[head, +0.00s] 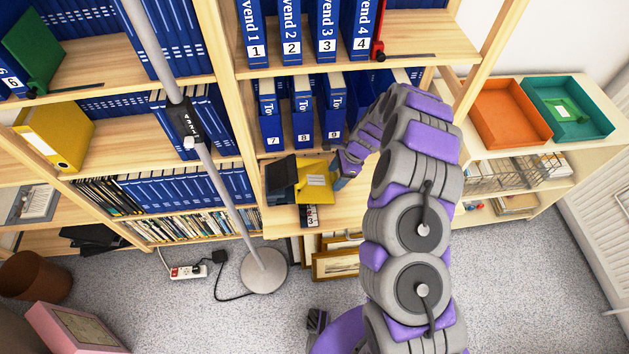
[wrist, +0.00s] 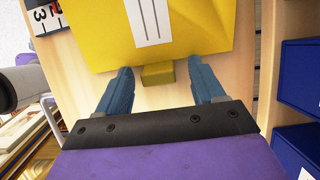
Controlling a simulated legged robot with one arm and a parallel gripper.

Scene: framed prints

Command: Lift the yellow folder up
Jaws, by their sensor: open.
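A yellow folder (head: 316,182) sits on a low shelf of the middle bookcase in the head view, beside a dark object (head: 282,178). In the wrist view the folder (wrist: 110,35) fills the top middle, with a white label and a small yellow tab (wrist: 158,74) on its near edge. My gripper (wrist: 160,70) is open, its two blue fingers on either side of the tab, with visible gaps. In the head view my gripper (head: 340,172) is at the folder's right side, partly hidden by my arm. Another yellow binder (head: 65,140) stands on the left shelf.
Blue numbered binders (head: 301,112) stand on the shelf above the folder. A metal pole (head: 210,165) rises in front of the bookcase at left. Framed pictures (head: 337,262) lean below. Orange (head: 508,112) and teal trays (head: 568,106) sit on the right cabinet.

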